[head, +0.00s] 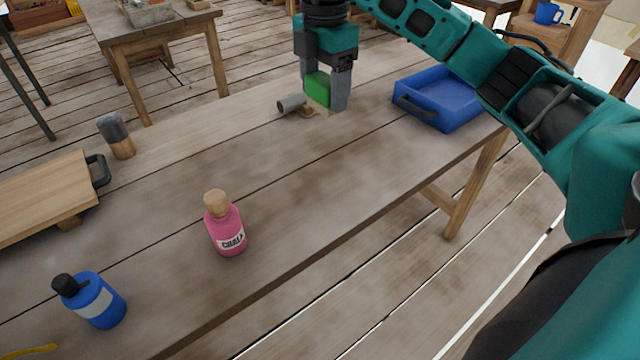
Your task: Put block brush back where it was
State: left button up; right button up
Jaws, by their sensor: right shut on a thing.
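My right gripper (326,99) points down over the far part of the long wooden table (300,187). It is shut on a green block (317,88), which looks like the block brush. The fingers hide part of the block, and a pale strip shows low between them. I cannot tell whether the block touches the tabletop. My left gripper is out of view.
A grey cylinder (291,104) lies just left of the gripper. A blue tray (440,98) is to its right. A pink chalk bottle (226,229), blue bottle (94,300), grey-and-wood cylinder (117,138) and wooden board (40,192) stand nearer. The table's middle is clear.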

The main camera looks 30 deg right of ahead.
notch_tip(320, 180, down, 15)
jog(key=b, duration=0.3)
jog(key=shift+r, duration=0.1)
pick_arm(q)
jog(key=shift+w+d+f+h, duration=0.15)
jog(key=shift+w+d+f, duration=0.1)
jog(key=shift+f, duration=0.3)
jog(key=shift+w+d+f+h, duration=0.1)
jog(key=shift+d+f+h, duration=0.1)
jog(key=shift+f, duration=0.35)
pick_arm(e)
jog(key=shift+f, duration=2.55)
jog(key=shift+f+b, duration=0.2)
jog(key=shift+b, duration=0.1)
jog(key=o, duration=0.9)
